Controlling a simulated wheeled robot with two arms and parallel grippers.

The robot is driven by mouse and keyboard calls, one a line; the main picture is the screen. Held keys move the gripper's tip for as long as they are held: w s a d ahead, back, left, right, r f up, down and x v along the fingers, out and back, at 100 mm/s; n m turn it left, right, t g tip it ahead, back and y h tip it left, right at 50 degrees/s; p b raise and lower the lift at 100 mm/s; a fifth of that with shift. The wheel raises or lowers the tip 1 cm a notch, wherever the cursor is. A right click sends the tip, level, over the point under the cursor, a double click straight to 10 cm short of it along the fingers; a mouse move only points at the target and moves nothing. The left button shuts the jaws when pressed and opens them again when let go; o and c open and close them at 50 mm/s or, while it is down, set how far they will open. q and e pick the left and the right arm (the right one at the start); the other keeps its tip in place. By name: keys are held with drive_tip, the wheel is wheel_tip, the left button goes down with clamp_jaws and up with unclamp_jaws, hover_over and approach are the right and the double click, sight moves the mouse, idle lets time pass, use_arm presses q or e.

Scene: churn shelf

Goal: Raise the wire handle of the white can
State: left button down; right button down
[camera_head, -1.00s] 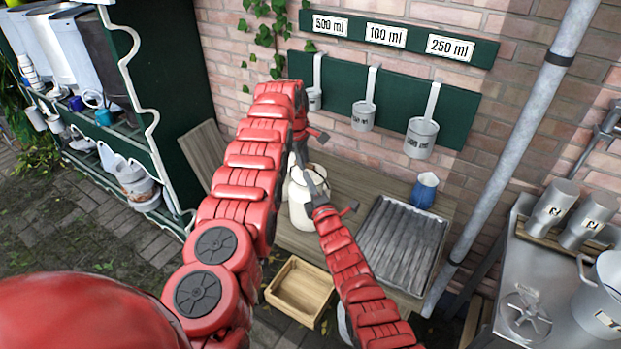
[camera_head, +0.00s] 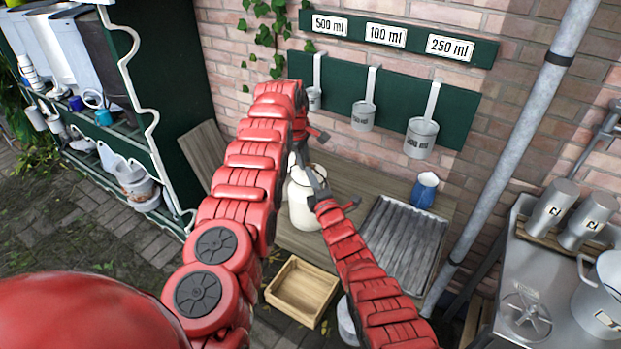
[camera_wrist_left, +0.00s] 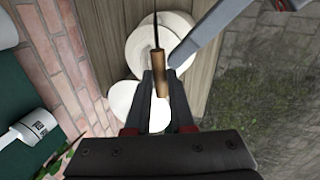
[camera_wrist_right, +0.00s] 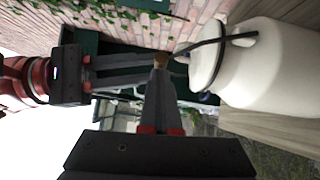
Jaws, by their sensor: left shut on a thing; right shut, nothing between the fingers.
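The white can (camera_head: 302,208) stands on the wooden table, partly hidden behind my arms. In the right wrist view the can (camera_wrist_right: 275,70) shows its dark-rimmed neck and its dark wire handle (camera_wrist_right: 208,44), which rises beyond the top of the can. The handle's wooden grip (camera_wrist_left: 161,76) is between the fingers of my left gripper (camera_wrist_left: 160,88), which is shut on it.
A ribbed metal tray (camera_head: 402,240) and a blue jug (camera_head: 425,190) are on the table to the right. Measuring cups hang from a green board (camera_head: 385,103) on the brick wall. A wooden crate (camera_head: 302,291) is below in front. A grey pipe (camera_head: 510,150) rises at the right.

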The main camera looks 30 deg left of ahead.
use_arm(q)
drive_tip(key=shift+d+f, duration=0.1)
drive_tip(key=shift+f, duration=0.2)
drive_tip(key=shift+s, duration=0.15)
use_arm(e)
drive_tip(key=shift+w+d+r, duration=0.1)
drive_tip(key=shift+w+d, duration=0.25)
drive_tip(key=shift+w, duration=0.2)
use_arm(q)
drive_tip(key=c, duration=0.8)
unclamp_jaws()
drive_tip(key=shift+o, duration=0.2)
drive_tip(key=shift+r, duration=0.1)
use_arm(e)
drive_tip(key=shift+a, duration=0.1)
drive_tip(key=shift+s+a, duration=0.1)
use_arm(q)
drive_tip(key=shift+r, duration=0.1)
